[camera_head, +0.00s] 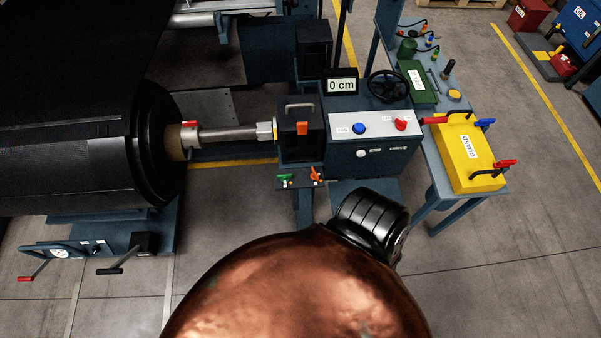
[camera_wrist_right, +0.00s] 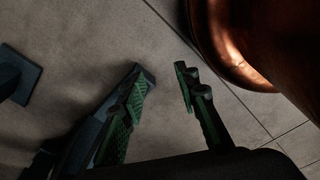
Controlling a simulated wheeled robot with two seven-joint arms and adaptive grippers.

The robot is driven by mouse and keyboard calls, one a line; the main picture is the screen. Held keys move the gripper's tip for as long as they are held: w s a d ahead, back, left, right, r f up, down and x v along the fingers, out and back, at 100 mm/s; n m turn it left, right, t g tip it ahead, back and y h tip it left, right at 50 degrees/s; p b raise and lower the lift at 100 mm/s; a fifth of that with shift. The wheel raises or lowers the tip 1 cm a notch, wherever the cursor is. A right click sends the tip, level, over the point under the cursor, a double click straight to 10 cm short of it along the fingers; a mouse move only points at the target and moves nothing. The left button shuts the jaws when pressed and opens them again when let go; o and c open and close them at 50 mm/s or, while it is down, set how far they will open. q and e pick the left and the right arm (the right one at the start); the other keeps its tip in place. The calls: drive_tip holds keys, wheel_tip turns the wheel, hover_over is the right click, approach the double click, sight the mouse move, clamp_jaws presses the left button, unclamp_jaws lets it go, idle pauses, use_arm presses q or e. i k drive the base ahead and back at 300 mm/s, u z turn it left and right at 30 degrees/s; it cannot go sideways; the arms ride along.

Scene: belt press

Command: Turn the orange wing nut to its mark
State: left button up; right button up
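The orange wing nut (camera_head: 315,174) is small and sits on a narrow plate below the bearing housing, in the middle of the head view. A green wing nut (camera_head: 285,178) sits to its left on the same plate. A mark for the orange nut is too small to make out. My right gripper (camera_wrist_right: 163,86) shows only in the right wrist view, with its two green-padded fingers apart and nothing between them but floor beyond. It is away from the wing nuts, which are not in that view. My left gripper is in neither view.
Above the nuts stands the dark housing (camera_head: 298,150) with an orange latch. To the right is the control box (camera_head: 365,150) with buttons, handwheel and a "0 cm" display. A large black roller (camera_head: 155,140) is at left. A yellow guard (camera_head: 468,150) lies on the right bench.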

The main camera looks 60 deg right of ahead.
sight(314, 175)
drive_tip(key=k, duration=0.65)
drive_tip(key=z, duration=1.2)
drive_tip(key=i, duration=0.5)
drive_tip(key=u, duration=0.05)
